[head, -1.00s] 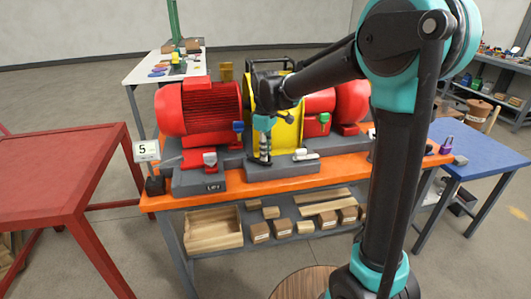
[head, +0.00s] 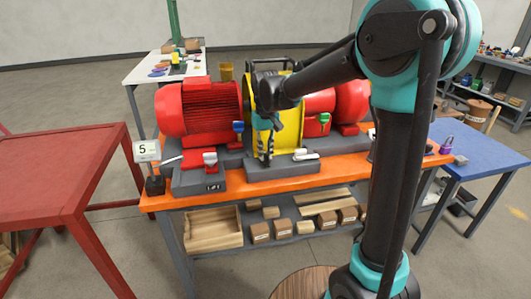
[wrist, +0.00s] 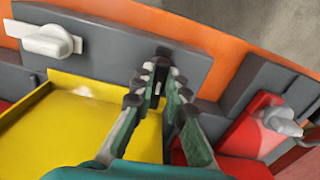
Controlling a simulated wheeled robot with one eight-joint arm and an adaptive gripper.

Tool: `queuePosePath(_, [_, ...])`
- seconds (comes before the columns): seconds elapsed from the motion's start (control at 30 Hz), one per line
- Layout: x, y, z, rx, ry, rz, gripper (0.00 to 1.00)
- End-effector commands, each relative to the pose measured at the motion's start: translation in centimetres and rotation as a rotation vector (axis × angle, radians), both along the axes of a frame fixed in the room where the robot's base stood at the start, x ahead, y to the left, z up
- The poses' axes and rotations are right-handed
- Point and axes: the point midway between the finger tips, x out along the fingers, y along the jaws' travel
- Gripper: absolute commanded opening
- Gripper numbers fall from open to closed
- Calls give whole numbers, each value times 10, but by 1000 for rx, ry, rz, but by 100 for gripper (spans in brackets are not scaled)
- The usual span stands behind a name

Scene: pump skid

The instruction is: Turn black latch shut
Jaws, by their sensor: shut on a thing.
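The black latch (wrist: 162,58) is a small dark piece on the grey base, beside the edge of the yellow guard (wrist: 75,120). In the wrist view my gripper (wrist: 160,84) has its two fingers closed in around the latch, and the fingertips cover part of it. In the head view my gripper (head: 265,158) points down at the front of the yellow guard (head: 291,128), tilted, and hides the latch. The latch's exact angle is hard to tell.
A white handle (wrist: 47,41) stands on the grey base to one side, and another pale handle (wrist: 280,121) sits on a red block to the other. A red motor (head: 198,108) stands left of my gripper on the orange bench (head: 245,188).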

Motion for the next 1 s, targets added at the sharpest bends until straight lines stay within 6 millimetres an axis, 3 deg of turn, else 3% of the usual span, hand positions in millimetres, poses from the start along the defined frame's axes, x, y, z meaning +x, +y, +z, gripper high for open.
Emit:
queuePosePath(0.77, [1,0,0,1,-2,-96,0])
queuePosePath(0.8, [1,0,0,1,-2,-96,18])
queuePosePath(0.93, [1,0,0,0,-1,-95,34])
queuePosePath(1.0, [1,0,0,0,-1,-95,34])
